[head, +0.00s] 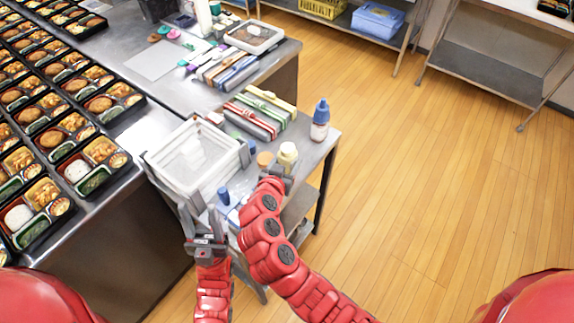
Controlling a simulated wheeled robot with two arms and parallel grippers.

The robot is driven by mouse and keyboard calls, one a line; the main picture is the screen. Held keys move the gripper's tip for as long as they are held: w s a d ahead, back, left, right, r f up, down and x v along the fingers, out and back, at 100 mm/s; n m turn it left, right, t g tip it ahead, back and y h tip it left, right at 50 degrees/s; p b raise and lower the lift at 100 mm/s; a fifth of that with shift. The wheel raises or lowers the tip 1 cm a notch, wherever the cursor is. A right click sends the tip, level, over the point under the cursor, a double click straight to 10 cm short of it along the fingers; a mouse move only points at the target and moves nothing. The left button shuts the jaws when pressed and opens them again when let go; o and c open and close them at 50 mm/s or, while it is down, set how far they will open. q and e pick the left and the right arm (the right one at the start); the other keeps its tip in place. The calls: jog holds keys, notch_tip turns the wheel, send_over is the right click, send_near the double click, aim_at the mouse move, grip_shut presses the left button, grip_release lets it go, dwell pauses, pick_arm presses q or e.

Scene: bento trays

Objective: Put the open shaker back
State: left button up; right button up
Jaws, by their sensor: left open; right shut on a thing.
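My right gripper (278,170) is shut on a small pale, cream-coloured shaker (288,152) at the right part of the small metal side table (318,150). The shaker looks upright; its lower part is hidden by the gripper, so I cannot tell whether it touches the table. My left gripper (203,222) is open and empty, its fingers pointing up the picture in front of the white lidded container. A small flat orange disc (264,159) lies just left of the shaker. A bottle with a blue cap (320,121) stands beyond it, near the table's right edge.
A stack of white containers with a clear lid (192,155) fills the table's left side. A small blue item (223,195) lies in front of it. Striped wrapped boxes (258,114) lie at the back. Bento trays (78,171) cover the left counter. The floor at right is clear.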

jog(key=shift+f, duration=0.45)
jog(key=shift+f, duration=0.15)
jog(key=o, duration=0.6)
jog(key=shift+o, duration=0.2)
